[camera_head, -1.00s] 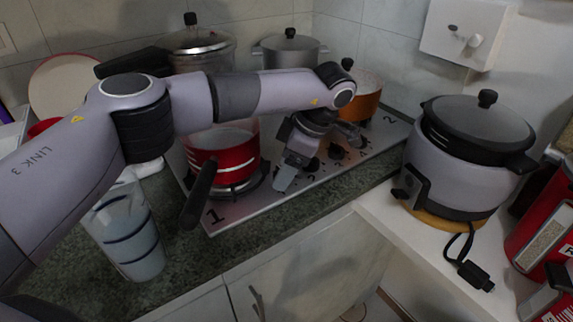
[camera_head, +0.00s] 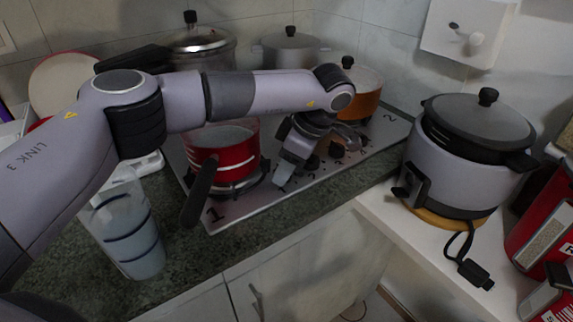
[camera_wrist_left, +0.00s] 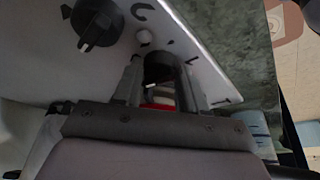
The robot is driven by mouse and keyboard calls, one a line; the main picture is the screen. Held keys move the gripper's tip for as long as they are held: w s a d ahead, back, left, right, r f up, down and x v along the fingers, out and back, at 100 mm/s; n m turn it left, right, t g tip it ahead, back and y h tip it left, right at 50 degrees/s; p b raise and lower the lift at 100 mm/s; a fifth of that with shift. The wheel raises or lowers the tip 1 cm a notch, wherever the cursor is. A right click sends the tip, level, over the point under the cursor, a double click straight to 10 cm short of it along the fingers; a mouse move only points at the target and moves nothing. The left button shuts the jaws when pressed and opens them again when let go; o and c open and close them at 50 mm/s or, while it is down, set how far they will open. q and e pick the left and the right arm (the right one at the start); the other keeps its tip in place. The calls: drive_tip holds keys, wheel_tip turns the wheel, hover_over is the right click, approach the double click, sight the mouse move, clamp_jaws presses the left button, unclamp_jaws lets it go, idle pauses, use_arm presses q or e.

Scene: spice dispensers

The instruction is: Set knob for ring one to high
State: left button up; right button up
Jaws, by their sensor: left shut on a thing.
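The cooktop (camera_head: 240,207) has a "1" printed at its near left corner and a "2" at its far right. My left gripper (camera_head: 284,178) is at its front edge, pointing down, right of the red pot (camera_head: 232,158). In the left wrist view my left gripper (camera_wrist_left: 160,88) is shut on a dark knob (camera_wrist_left: 158,66), one finger on each side, beside the printed "1". The knob's pointer is hidden, so its setting cannot be told. Another black knob (camera_wrist_left: 97,24) stands clear of the fingers. My right gripper is not in view.
The red pot's dark handle (camera_head: 198,194) sticks out toward the front. An orange pot (camera_head: 365,95) stands at the back right. A tall striped cup (camera_head: 128,235) is on the counter at left. A rice cooker (camera_head: 462,160) stands at right.

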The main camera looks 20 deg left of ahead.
use_arm(q)
drive_tip(key=m+t, duration=0.1)
drive_tip(key=m, duration=0.3)
drive_tip(key=shift+s+t+b, duration=0.15)
drive_tip(key=shift+t+b, duration=0.15)
drive_tip(key=shift+t, duration=0.1)
drive_tip(key=shift+s+m+t+h+b, duration=0.1)
drive_tip(key=shift+m+t+h+b, duration=0.45)
drive_tip(key=shift+m, duration=1.55)
drive_tip(key=shift+a+r, duration=0.1)
drive_tip(key=o, duration=1)
drive_tip(key=shift+o, duration=0.2)
drive_tip(key=v, duration=0.7)
drive_tip(key=shift+s, duration=0.1)
